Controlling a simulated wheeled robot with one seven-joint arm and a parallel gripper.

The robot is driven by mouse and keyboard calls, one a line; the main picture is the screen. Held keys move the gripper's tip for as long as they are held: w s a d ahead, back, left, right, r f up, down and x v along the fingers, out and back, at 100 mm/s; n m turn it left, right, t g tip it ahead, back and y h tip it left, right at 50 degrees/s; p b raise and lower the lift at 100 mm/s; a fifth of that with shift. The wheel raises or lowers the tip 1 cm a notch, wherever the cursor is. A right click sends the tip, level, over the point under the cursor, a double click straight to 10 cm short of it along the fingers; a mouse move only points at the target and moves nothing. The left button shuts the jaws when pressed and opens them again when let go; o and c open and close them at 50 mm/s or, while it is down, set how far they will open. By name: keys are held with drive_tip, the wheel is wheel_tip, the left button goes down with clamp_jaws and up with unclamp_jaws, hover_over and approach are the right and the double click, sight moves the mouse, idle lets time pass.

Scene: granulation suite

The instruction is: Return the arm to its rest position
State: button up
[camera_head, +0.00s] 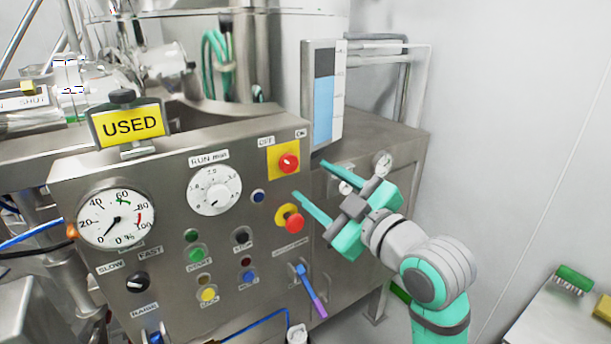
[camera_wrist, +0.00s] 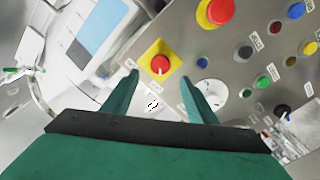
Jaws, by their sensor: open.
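My gripper (camera_head: 311,187) is open and empty in front of the right part of the steel control panel (camera_head: 150,195). Its two green fingers point at the panel, and they also show in the wrist view (camera_wrist: 158,92). A red rotary switch on a yellow plate (camera_head: 289,162) lies just above the fingers; in the wrist view this switch (camera_wrist: 160,64) appears between and beyond the fingertips. A red mushroom button (camera_head: 293,222) on a yellow base is just below them. I cannot tell whether a fingertip touches the panel. My arm reaches in from the lower right.
A USED sign (camera_head: 130,124) stands on the panel's top edge. A round gauge (camera_head: 116,218), a RUN min dial (camera_head: 213,190) and a blue-purple lever (camera_head: 311,290) are on the panel. A bench with brushes (camera_head: 560,320) is at lower right. The wall side is clear.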

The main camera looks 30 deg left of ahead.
drive_tip(key=shift+v, duration=0.85)
drive_tip(key=w+d+f+m+t, duration=0.4)
drive_tip(key=f+m+t, duration=0.1)
drive_tip(key=f+m, duration=0.25)
drive_tip(key=s+d+f+m+t+h, duration=0.2)
drive_tip(key=d+f+m+h, duration=0.2)
drive_tip(key=f, duration=0.5)
drive_tip(key=s+d+f+m+t+h, duration=0.2)
drive_tip(key=d+f+m+h, duration=0.15)
drive_tip(key=f, duration=0.45)
drive_tip(key=s+d+f+m+t+h, duration=0.25)
drive_tip(key=d+f+m, duration=0.2)
drive_tip(key=f, duration=0.45)
drive_tip(key=s+d+f+g+h, duration=0.1)
drive_tip(key=s+d+f+h, duration=0.1)
drive_tip(key=s, duration=0.8)
drive_tip(key=s+d+f+m+g+h, duration=0.1)
drive_tip(key=s+d+f, duration=0.4)
drive_tip(key=s, duration=0.5)
drive_tip(key=s+d+f+g+h, duration=0.1)
drive_tip(key=s+d+f+h, duration=0.2)
drive_tip(key=s, duration=0.7)
drive_tip(key=shift+s+d+f+h, duration=0.15)
drive_tip(key=shift+s+f+h, duration=0.15)
drive_tip(key=shift+f, duration=0.3)
